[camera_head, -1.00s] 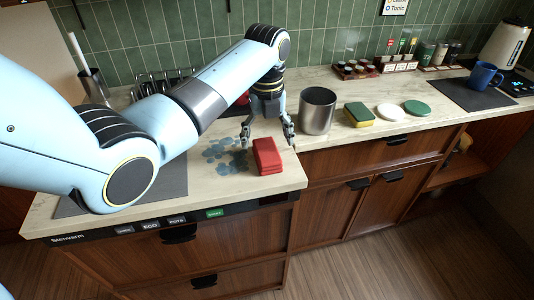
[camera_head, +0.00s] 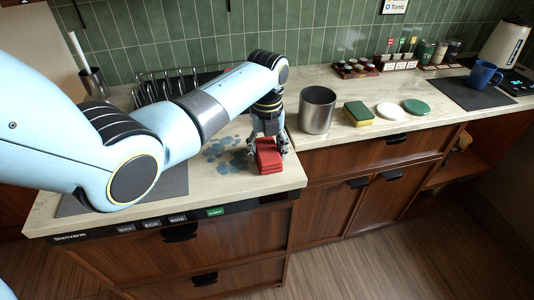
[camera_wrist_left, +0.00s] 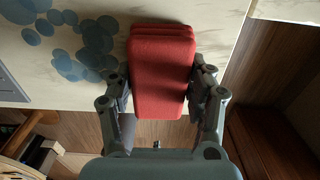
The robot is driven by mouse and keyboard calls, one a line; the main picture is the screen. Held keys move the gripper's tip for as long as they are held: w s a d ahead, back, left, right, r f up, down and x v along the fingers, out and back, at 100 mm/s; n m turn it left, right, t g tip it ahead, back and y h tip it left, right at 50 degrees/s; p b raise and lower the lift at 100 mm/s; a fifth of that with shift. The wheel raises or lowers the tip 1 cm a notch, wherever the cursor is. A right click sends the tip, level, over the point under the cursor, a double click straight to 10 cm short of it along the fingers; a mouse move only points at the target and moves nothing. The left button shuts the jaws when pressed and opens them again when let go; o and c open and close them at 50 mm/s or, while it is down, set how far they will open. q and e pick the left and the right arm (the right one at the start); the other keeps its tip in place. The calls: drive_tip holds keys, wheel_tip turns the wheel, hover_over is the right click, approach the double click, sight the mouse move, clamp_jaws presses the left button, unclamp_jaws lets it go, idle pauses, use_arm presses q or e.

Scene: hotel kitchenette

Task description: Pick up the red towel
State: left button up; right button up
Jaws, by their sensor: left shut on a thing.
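The red towel (camera_head: 269,157) is a folded stack lying near the front edge of the counter in the head view. My left gripper (camera_head: 267,152) is above it, pointing down, with a finger on each side. In the left wrist view the towel (camera_wrist_left: 160,70) sits between the two fingers of my left gripper (camera_wrist_left: 162,95), which are shut on its sides. The towel appears to rest on the counter. The gripper hides part of its back in the head view. My right gripper is not in view.
A metal canister (camera_head: 317,110) stands close to the right of the left gripper. Beyond it are a green and yellow sponge (camera_head: 358,113), a white disc (camera_head: 389,111) and a green disc (camera_head: 417,107). A wire rack (camera_head: 165,88) stands behind my arm.

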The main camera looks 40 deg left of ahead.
sight(267, 148)
use_arm(q)
drive_tip(key=shift+r, duration=0.5)
wheel_tip(267, 148, up, 3)
drive_tip(key=shift+f, duration=0.2)
drive_tip(key=d+r, duration=0.2)
drive_tip(key=d, duration=0.2)
drive_tip(key=d+r+b, duration=0.1)
drive_tip(key=d+r, duration=0.2)
drive_tip(key=d+r+b, duration=0.1)
drive_tip(key=d+r, duration=0.1)
drive_tip(key=d, duration=0.2)
drive_tip(key=shift+s+d+r, duration=0.25)
drive_tip(key=shift+s+d, duration=0.05)
drive_tip(key=shift+s, duration=0.1)
